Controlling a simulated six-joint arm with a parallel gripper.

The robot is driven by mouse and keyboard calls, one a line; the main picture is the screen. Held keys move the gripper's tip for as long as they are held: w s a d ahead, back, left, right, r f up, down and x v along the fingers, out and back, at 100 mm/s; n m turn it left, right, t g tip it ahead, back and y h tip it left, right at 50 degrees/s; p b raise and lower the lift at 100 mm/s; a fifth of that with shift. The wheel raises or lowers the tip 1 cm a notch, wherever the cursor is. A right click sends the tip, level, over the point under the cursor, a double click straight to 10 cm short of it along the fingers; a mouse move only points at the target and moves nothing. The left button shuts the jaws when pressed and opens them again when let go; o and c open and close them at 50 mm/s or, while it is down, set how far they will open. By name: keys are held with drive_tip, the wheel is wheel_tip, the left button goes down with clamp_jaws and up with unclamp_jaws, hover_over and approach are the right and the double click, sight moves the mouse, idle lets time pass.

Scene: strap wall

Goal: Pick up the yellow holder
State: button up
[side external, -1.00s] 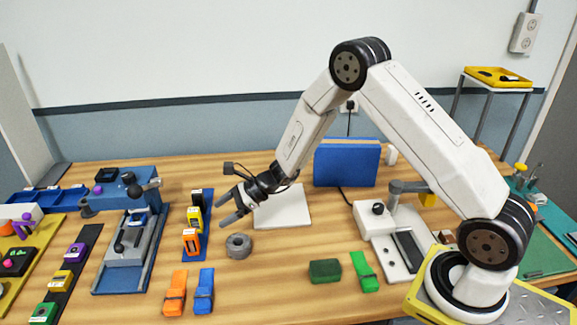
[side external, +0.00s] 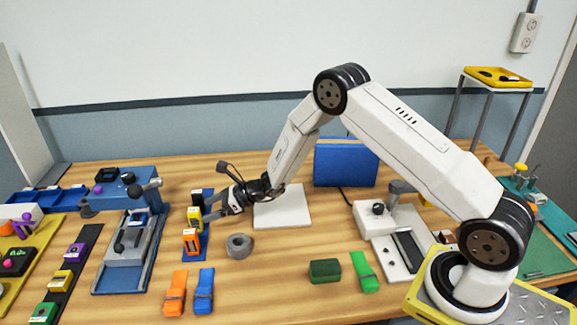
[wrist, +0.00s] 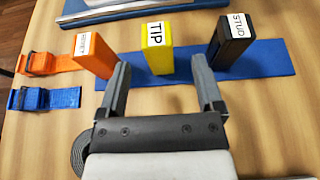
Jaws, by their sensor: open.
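The yellow holder (side external: 194,219) stands upright on a blue strip, between an orange holder and a black holder. In the wrist view the yellow holder (wrist: 157,50) carries a white label reading "TIP". My gripper (side external: 206,213) is close beside the row of holders in the side view. In the wrist view my gripper (wrist: 162,86) is open and empty, its two fingers pointing toward the row. The yellow holder is ahead of the gap between the fingertips, not between them. The left fingertip is near the orange holder, the right one near the black holder.
The orange holder (wrist: 92,57) and black holder (wrist: 232,42) flank the yellow one on the blue strip (wrist: 275,60). A grey roll (side external: 239,246) lies in front of the gripper. Orange (side external: 175,293) and blue (side external: 204,291) straps lie nearer the front edge. A white board (side external: 283,208) lies to the right.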

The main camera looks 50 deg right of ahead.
sight(200, 213)
drive_tip(key=shift+x, duration=2.6)
drive_tip(key=shift+a, duration=0.1)
clamp_jaws()
